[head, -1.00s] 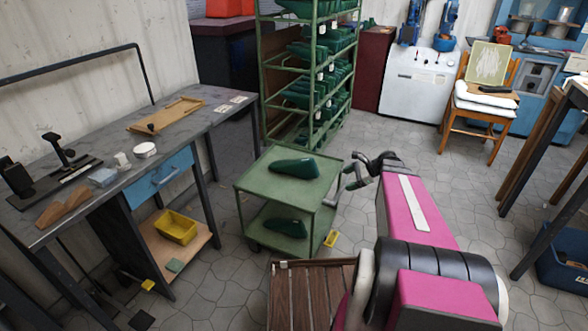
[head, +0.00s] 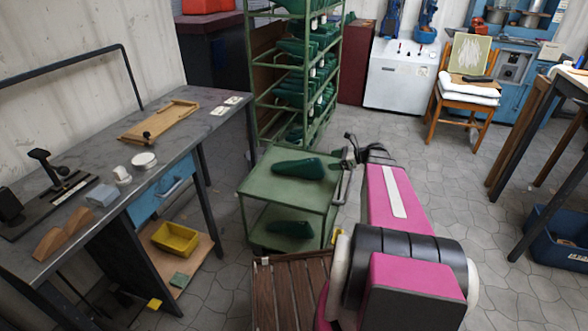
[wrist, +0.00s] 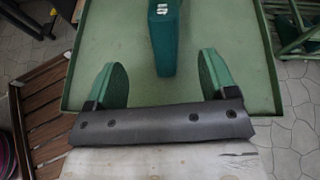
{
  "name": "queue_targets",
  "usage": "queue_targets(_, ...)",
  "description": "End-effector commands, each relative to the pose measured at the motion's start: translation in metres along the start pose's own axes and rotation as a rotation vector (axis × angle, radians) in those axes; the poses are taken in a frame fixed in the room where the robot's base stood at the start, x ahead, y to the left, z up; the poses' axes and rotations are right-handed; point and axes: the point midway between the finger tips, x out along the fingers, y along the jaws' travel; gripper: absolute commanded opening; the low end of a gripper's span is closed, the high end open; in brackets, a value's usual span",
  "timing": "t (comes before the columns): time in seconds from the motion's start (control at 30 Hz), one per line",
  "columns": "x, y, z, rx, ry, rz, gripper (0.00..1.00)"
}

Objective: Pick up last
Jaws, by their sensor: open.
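A dark green last (head: 299,168) lies on the top shelf of a green two-shelf trolley (head: 262,182). A second green last (head: 290,229) lies on its lower shelf. In the wrist view one green last (wrist: 162,45) with a white label points toward my gripper (wrist: 163,68). Its near end reaches the space between the two green fingers, with clear gaps on both sides. My gripper is open and empty, over the trolley top's near part. In the head view it is at the trolley's right edge, partly hidden by my pink arm.
A green rack (head: 254,100) with several lasts stands behind the trolley. A workbench (head: 181,142) is on the left. A dark slatted wooden surface (head: 290,290) lies just in front of the trolley. Open floor (head: 425,165) extends to the right, toward a chair (head: 455,102).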

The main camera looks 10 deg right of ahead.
Motion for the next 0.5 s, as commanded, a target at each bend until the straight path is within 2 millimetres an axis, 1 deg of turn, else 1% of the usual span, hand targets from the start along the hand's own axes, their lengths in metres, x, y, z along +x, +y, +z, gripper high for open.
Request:
queue_targets(0.13, 0.017, 0.0, 0.0, 0.0, 0.0, 0.002, 0.78)
queue_targets(0.3, 0.043, -0.001, -0.001, -0.001, 0.001, 0.003, 0.78)
queue_targets(0.4, 0.052, 0.0, -0.001, -0.001, 0.001, 0.002, 0.78)
queue_targets(0.5, 0.056, -0.001, -0.001, -0.001, 0.001, 0.001, 0.78)
